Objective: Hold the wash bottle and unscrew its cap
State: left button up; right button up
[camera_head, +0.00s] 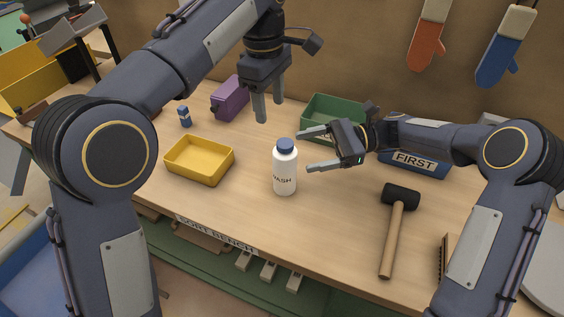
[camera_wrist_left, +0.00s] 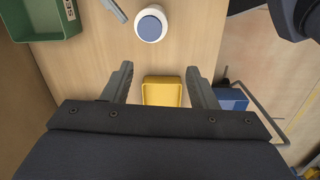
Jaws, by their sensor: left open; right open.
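The white wash bottle (camera_head: 285,174) stands upright on the bench, with its blue cap (camera_head: 285,145) on top. My left gripper (camera_head: 268,112) is open and points down, above and behind the bottle. In the left wrist view the bottle's cap (camera_wrist_left: 150,27) shows from above, beyond the open left fingertips (camera_wrist_left: 160,75). My right gripper (camera_head: 312,150) is open, with its fingers pointing left toward the bottle from its right side. Nothing is between either gripper's fingers.
A yellow tray (camera_head: 167,160) is left of the bottle. A black-headed mallet (camera_head: 396,225) lies at right. The bench (camera_head: 330,235) in front is clear.

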aim_at(276, 158)
pick_arm(q)
jog(key=shift+n+y, duration=0.3)
jog(key=shift+n, duration=0.2)
jog(key=d+f+b, duration=0.2)
jog(key=d, duration=0.1)
jog(key=shift+w+d+f, duration=0.15)
jog(key=shift+w+f, duration=0.05)
jog(key=shift+w, duration=0.2)
jog(key=shift+f+b, duration=0.2)
jog(key=shift+b, duration=0.15)
jog(key=shift+r, duration=0.1)
pick_arm(e)
jog(key=shift+m+y, duration=0.5)
jog(key=shift+y, duration=0.1)
jog(key=a+f, duration=0.1)
jog(key=a, duration=0.1)
jog(key=a+f, duration=0.1)
jog(key=a, duration=0.2)
jog(key=a+f, duration=0.1)
jog(key=a, duration=0.2)
jog(key=shift+w+a+f, duration=0.25)
jog(key=shift+w+f, duration=0.05)
